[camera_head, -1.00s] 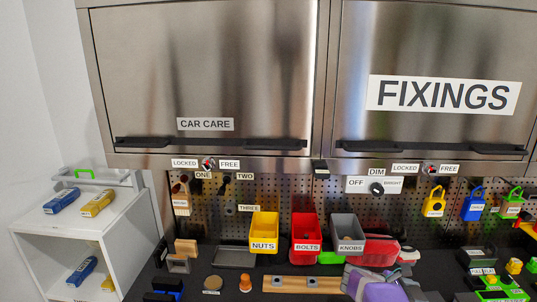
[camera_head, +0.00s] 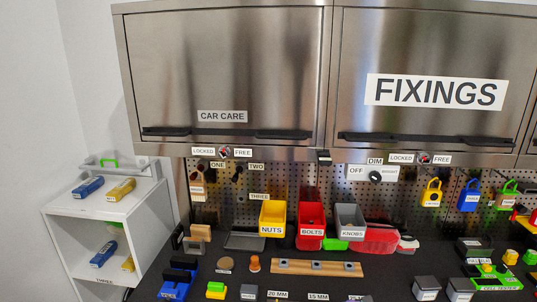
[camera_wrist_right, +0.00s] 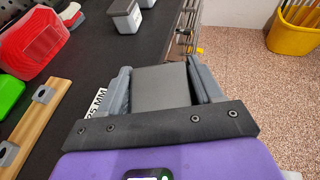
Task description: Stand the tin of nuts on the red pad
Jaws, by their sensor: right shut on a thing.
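In the right wrist view my right gripper (camera_wrist_right: 164,88) is shut on a dark grey, box-like thing (camera_wrist_right: 163,90). One flat face of it shows between the two grey fingers. No label shows on it, so I cannot tell whether it is the tin of nuts. It is over or near the dark bench top close to its edge; its height is unclear. I cannot make out a red pad in either view. A yellow bin labelled NUTS (camera_head: 271,220) stands at the back of the bench. My left gripper is in neither view.
A red case (camera_head: 376,240) lies right of the red BOLTS bin (camera_head: 311,222) and grey KNOBS bin (camera_head: 349,220). A wooden rail (camera_head: 316,268) lies in front. Small labelled grey boxes (camera_head: 426,288) stand at the front right. Bare bench (camera_wrist_right: 100,62) shows left of my gripper.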

